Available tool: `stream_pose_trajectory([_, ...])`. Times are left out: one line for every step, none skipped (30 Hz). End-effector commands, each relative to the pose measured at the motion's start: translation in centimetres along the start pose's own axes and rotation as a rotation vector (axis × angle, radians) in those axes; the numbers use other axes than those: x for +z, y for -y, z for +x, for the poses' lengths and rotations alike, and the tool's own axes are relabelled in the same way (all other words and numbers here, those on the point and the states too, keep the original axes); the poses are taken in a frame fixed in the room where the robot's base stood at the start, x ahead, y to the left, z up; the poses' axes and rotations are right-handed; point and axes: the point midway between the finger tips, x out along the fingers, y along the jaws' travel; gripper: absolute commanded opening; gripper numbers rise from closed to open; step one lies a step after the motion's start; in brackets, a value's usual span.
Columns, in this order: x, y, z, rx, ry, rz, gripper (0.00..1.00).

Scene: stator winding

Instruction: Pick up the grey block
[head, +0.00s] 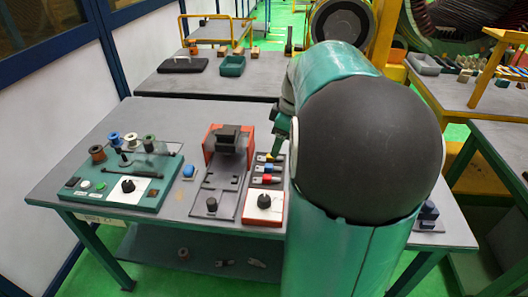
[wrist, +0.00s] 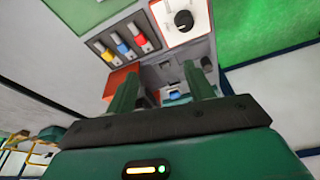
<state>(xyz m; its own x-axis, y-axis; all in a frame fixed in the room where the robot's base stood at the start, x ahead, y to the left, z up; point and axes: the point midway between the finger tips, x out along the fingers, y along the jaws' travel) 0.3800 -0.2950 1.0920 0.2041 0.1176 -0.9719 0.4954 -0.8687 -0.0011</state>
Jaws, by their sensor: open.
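No block can be singled out with certainty as the grey one. A dark grey block-like piece (head: 228,135) sits on the orange-red fixture on the table in the head view. Small dark blocks (head: 428,211) stand at the table's right, beside my arm. In the wrist view my gripper (wrist: 162,72) has its two green fingers apart. Small grey and dark shapes (wrist: 172,72) show beyond and between them, too unclear to name. In the head view my large arm link hides much of the table's right part, and only a green bit of my wrist shows beside it.
A teal board (head: 120,175) with spools and buttons lies at the table's left. A panel with coloured connectors (head: 267,180) and a white knob panel (head: 263,207) stand right of the fixture. A second table (head: 200,85) behind holds a green tray (head: 232,66).

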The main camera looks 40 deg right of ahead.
Motion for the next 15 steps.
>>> stream_pose_trajectory([2.5, -2.4, 0.6, -0.025, -0.017, -0.014, 0.53])
stream_pose_trajectory([3.8, -3.6, 0.8, -0.035, -0.031, -0.034, 0.53])
stream_pose_trajectory([5.5, -5.1, 1.1, -0.045, -0.05, -0.062, 0.53])
stream_pose_trajectory([6.8, -6.1, 1.3, -0.052, -0.064, -0.081, 0.53])
stream_pose_trajectory([8.0, -6.9, 1.5, -0.057, -0.079, -0.1, 0.53])
stream_pose_trajectory([9.5, -7.9, 1.7, -0.061, -0.098, -0.122, 0.53])
stream_pose_trajectory([10.4, -8.6, 1.9, -0.064, -0.11, -0.137, 0.53])
stream_pose_trajectory([11.3, -9.1, 2.0, -0.066, -0.122, -0.15, 0.53])
stream_pose_trajectory([12.3, -9.6, 2.2, -0.065, -0.135, -0.166, 0.53])
stream_pose_trajectory([12.8, -10.0, 2.3, -0.065, -0.143, -0.175, 0.53])
stream_pose_trajectory([13.2, -10.2, 2.3, -0.064, -0.149, -0.182, 0.53])
stream_pose_trajectory([13.6, -10.4, 2.5, -0.064, -0.154, -0.191, 0.53])
stream_pose_trajectory([13.7, -10.5, 2.7, -0.065, -0.157, -0.194, 0.53])
stream_pose_trajectory([13.8, -10.6, 3.0, -0.065, -0.158, -0.197, 0.53])
stream_pose_trajectory([13.7, -10.6, 3.4, -0.065, -0.159, -0.199, 0.53])
